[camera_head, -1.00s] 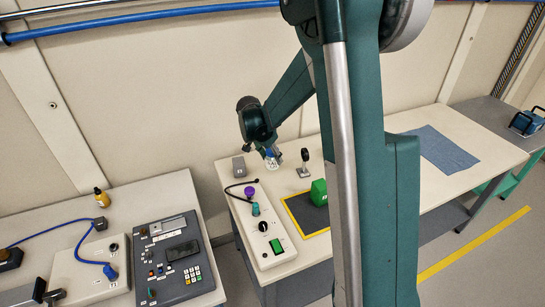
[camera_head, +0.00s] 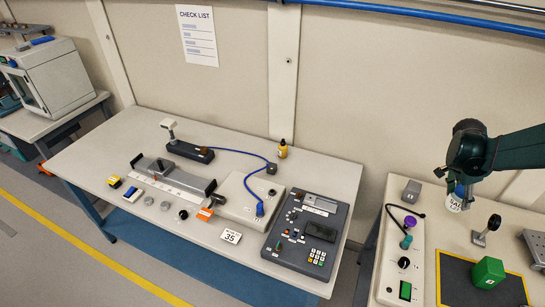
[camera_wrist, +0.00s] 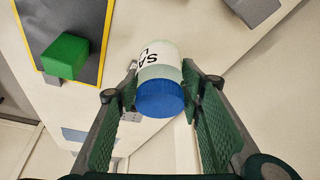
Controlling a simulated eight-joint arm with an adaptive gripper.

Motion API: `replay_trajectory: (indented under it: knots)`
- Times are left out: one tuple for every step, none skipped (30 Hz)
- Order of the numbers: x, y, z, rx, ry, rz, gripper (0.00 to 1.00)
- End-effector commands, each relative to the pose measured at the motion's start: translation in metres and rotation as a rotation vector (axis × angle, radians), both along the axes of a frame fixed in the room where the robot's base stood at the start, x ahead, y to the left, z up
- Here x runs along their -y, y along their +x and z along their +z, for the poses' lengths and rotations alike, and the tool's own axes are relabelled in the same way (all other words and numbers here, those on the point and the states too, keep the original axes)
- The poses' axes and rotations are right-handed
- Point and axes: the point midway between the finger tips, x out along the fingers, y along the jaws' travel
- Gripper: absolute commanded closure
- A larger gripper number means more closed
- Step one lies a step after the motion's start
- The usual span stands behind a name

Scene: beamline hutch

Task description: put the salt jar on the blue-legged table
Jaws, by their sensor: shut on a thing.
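The salt jar (camera_wrist: 158,58), white with a blue lid and dark lettering, is between the fingers of my gripper (camera_wrist: 160,88) in the wrist view. The fingers are shut on its sides, with the lid towards the camera. In the head view the jar (camera_head: 455,200) hangs under my gripper (camera_head: 463,182) at the right, over the back of the right-hand table. I cannot tell how far its base is from the surface. The blue-legged table (camera_head: 95,158) stands in the middle of the head view, left of my gripper.
The blue-legged table holds a dark control panel (camera_head: 307,238), a yellow bottle (camera_head: 283,149), a cable and a rail device (camera_head: 160,180). Its back left is clear. A grey block (camera_head: 411,191), lens stand (camera_head: 487,230) and green block (camera_head: 488,272) are near the jar. A gap separates the tables.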

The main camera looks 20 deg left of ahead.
Motion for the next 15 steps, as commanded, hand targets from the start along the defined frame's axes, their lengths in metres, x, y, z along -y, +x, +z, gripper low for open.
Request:
replay_trajectory:
  knots:
    - [0.0, 0.0, 0.006, 0.0, 0.0, 0.0, 0.8]
    - [0.0, 0.0, 0.01, 0.0, 0.0, 0.0, 0.8]
    - [0.0, 0.0, 0.015, 0.0, 0.0, 0.0, 0.8]
    - [0.0, 0.0, 0.019, 0.0, 0.0, 0.0, 0.8]
    - [0.0, 0.0, 0.023, 0.0, 0.0, 0.0, 0.8]
    - [-0.008, 0.003, 0.021, 0.0, 0.0, 0.028, 0.8]
    - [-0.013, 0.006, 0.02, 0.0, 0.0, 0.051, 0.8]
    - [-0.018, 0.008, 0.02, 0.001, 0.0, 0.072, 0.8]
    - [-0.025, 0.012, 0.019, 0.001, -0.001, 0.105, 0.8]
    - [-0.031, 0.015, 0.018, 0.001, -0.001, 0.128, 0.8]
    - [-0.037, 0.017, 0.018, 0.0, 0.0, 0.153, 0.8]
    - [-0.045, 0.021, 0.017, 0.0, 0.0, 0.187, 0.8]
    - [-0.051, 0.024, 0.017, 0.0, 0.0, 0.216, 0.8]
    - [-0.058, 0.027, 0.017, 0.001, 0.0, 0.245, 0.8]
    - [-0.068, 0.031, 0.016, 0.0, 0.0, 0.287, 0.8]
